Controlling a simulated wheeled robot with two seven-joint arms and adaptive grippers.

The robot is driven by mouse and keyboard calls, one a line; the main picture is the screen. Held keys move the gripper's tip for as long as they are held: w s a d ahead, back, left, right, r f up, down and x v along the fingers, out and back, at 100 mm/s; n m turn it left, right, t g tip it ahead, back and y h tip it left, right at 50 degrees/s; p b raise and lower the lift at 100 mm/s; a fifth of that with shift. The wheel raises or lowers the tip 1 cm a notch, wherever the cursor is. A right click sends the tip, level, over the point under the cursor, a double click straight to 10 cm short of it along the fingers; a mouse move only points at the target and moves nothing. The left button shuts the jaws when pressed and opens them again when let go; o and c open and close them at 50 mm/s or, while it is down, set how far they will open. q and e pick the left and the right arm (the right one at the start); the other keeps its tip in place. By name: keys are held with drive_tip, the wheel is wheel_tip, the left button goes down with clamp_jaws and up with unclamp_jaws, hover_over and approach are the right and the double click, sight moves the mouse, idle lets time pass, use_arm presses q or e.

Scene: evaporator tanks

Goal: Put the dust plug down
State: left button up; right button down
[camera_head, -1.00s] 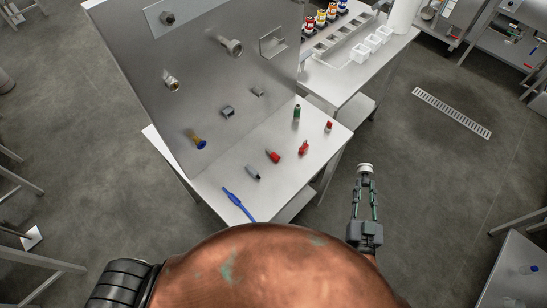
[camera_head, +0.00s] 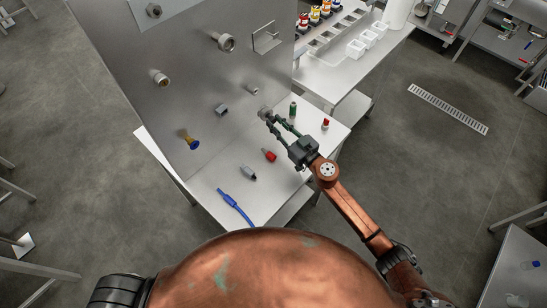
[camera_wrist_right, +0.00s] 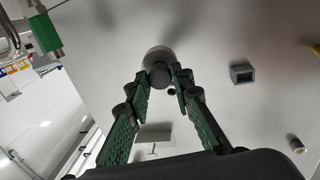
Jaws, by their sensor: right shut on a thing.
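The dust plug (camera_head: 264,112) is a small grey round cap at the tip of my right gripper (camera_head: 270,119). In the right wrist view the plug (camera_wrist_right: 158,57) sits between the fingertips of the gripper (camera_wrist_right: 160,79), with its wider round end facing away. My right gripper is shut on it and reaches over the steel table (camera_head: 226,180), close to the upright steel panel (camera_head: 125,65). I cannot tell whether the plug touches the panel. My left gripper is not in view.
On the table are a green connector (camera_head: 293,109), red plugs (camera_head: 325,122) (camera_head: 269,155), a grey connector (camera_head: 248,173) and a blue cable (camera_head: 235,205). The panel carries several fittings, including a blue and yellow one (camera_head: 190,142). Bare tabletop shows between the parts.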

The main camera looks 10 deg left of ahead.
sight(275, 119)
drive_tip(key=w+a, duration=0.1)
drive_tip(key=w+a+r+g, duration=0.1)
drive_tip(key=shift+w+r+n+y, duration=0.1)
drive_tip(key=shift+w+n+y, duration=0.2)
drive_tip(key=shift+n+y, duration=0.1)
drive_tip(key=s+d+f+b, duration=0.2)
drive_tip(key=s+d+f, duration=0.2)
drive_tip(key=s+d+f+b, duration=0.2)
drive_tip(key=s+d+f, duration=0.2)
drive_tip(key=s, duration=0.1)
drive_tip(key=shift+f+b, duration=0.2)
drive_tip(key=shift+b, duration=0.2)
drive_tip(key=shift+s+d+f, duration=0.25)
drive_tip(key=shift+s+d+f+b, duration=0.1)
drive_tip(key=shift+d+f+b, duration=0.05)
drive_tip(key=shift+f+b, duration=0.15)
wheel_tip(275, 119, down, 3)
drive_tip(key=shift+s+d+f+b, duration=0.1)
drive_tip(key=shift+f+b, duration=0.1)
drive_tip(key=shift+b, duration=0.9)
drive_tip(key=shift+r, duration=0.1)
